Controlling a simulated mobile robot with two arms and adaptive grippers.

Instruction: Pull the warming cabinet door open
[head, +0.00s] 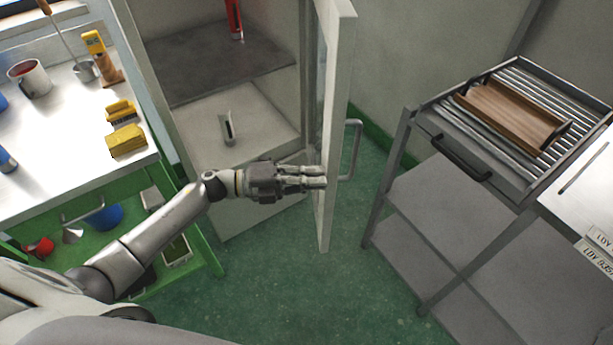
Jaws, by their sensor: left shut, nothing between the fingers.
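The warming cabinet (215,160) stands at the top centre with its interior exposed. Its glass door with a pale frame (337,70) is swung open to the right. The door's grey bar handle (354,150) is on the door's right-hand, outer face. My left gripper (322,176) is shut and empty, with its fingertips at the door's inner side, across the door from the handle. I cannot tell whether the fingertips touch the door. My right gripper does not show.
A red object (234,18) stands on the cabinet's dark shelf. At left is a green-framed bench (60,190) with a mug (30,78) and tools. At right a grey rack (440,190) bears a wooden tray (512,115). Green floor (280,280) lies clear between them.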

